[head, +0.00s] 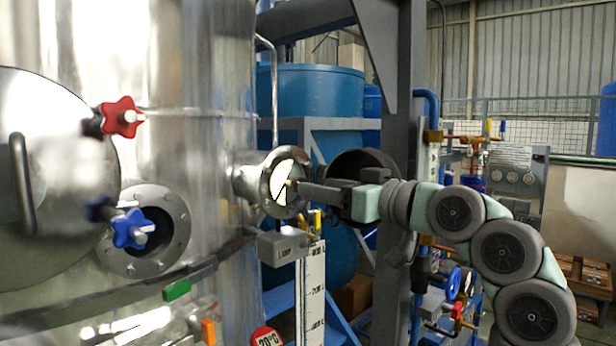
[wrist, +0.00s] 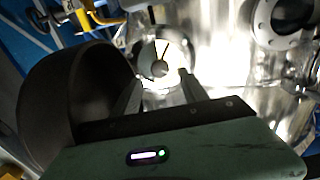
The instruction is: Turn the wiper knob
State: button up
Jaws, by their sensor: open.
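The round sight glass (head: 282,190) sits in a metal flange on the side of the steel vessel, with a bright lit face and a thin dark wiper line across it. The wiper knob (wrist: 159,69) shows in the wrist view as a small round grey piece at the glass's lower middle. My gripper (head: 299,187) points left at the glass, its tips close in front of it. In the wrist view the two fingers (wrist: 157,82) are apart, one on each side of the knob, with nothing between them. I cannot tell whether they touch it.
A dark round cover (head: 345,163) stands open beside the glass, close to my gripper; it fills the left of the wrist view (wrist: 75,95). A lamp box (head: 282,246) is just below. Red (head: 121,117) and blue (head: 131,229) star knobs are on the vessel at left.

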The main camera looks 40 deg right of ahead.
aim_at(295, 182)
jog(key=shift+w+a+p, duration=0.1)
jog(key=shift+w+p, duration=0.4)
jog(key=shift+w, duration=1.7)
jog(key=shift+c, duration=0.2)
grip_shut()
